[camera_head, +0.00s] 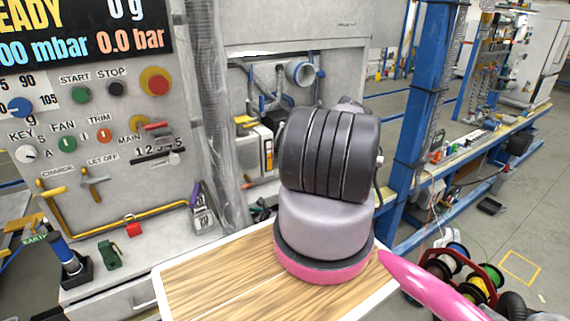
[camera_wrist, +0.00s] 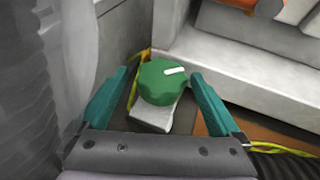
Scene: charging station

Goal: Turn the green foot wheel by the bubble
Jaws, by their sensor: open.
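The green foot wheel (camera_wrist: 158,88) is in the middle of the wrist view. It has a scalloped edge and a short white mark on its top, towards the right. A pale block shows just below it. My gripper (camera_wrist: 160,74) is open, with one teal finger on each side of the wheel. Small gaps show between the fingers and the wheel, so I cannot see contact. I cannot make out the bubble in either view. In the head view I cannot see the wheel or the gripper; my arm covers the middle of the picture.
A pale ledge (camera_wrist: 240,75) runs behind the wheel on the right, and a grey ribbed hose (camera_wrist: 25,90) fills the left. In the head view, a control panel (camera_head: 110,150) stands at left, a wooden-topped table (camera_head: 215,285) in front, and a blue post (camera_head: 418,110) at right.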

